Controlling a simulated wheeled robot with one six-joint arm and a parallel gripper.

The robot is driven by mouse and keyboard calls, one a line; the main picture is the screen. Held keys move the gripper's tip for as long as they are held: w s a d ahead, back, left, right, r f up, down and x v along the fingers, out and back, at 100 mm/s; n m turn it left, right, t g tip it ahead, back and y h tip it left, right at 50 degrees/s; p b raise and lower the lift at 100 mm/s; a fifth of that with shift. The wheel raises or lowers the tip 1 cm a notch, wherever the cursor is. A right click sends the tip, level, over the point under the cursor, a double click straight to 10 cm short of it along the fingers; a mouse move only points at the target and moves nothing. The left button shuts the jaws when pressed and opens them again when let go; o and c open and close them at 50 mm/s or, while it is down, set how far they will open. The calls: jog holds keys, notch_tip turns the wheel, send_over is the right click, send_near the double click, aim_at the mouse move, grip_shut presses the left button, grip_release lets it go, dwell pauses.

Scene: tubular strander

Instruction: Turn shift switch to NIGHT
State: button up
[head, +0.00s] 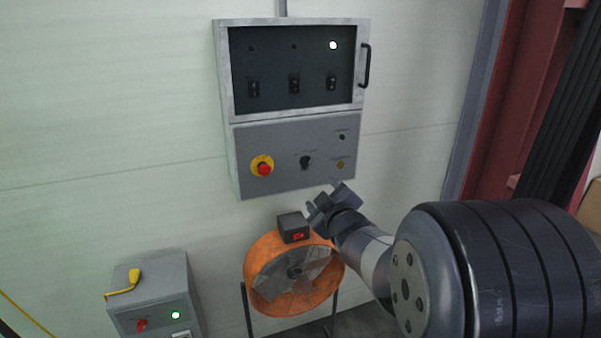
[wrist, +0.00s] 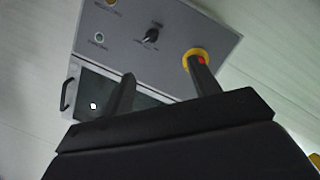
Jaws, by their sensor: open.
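The shift switch, a black rotary knob (head: 306,161), sits on the lower grey panel of the wall cabinet, with small unreadable lettering above it. It also shows in the wrist view, as a black knob (wrist: 151,35) on the inverted panel. Its exact pointing direction is too small to read. My gripper (head: 331,202) is open and empty, below and slightly right of the knob in the head view, apart from it. In the wrist view the two fingers of my gripper (wrist: 162,71) stand apart, with the knob beyond them.
A red emergency button (head: 264,168) on a yellow ring is left of the knob. A glazed upper door (head: 292,109) has a handle (head: 365,65) at right. An orange fan (head: 290,290) stands below. A grey box (head: 150,290) is at lower left.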

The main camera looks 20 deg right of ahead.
aim_at(307, 164)
jog(key=w+d+n, duration=0.1)
jog(key=w, duration=0.5)
jog(key=w+d+f+n+t+y+p, duration=0.1)
jog(key=w+n, duration=0.1)
jog(key=w, duration=0.4)
jog(key=w+n+y, duration=0.1)
jog(key=w, duration=0.5)
jog(key=shift+d+f+t+p, duration=0.3)
jog(key=shift+d+t, duration=0.1)
jog(key=shift+c, duration=0.6)
jog(key=shift+s, duration=0.1)
jog(key=c, duration=0.9)
jog(key=shift+o, duration=0.2)
jog(key=shift+m+b, duration=0.3)
jog(key=shift+m, duration=0.9)
jog(key=o, duration=1)
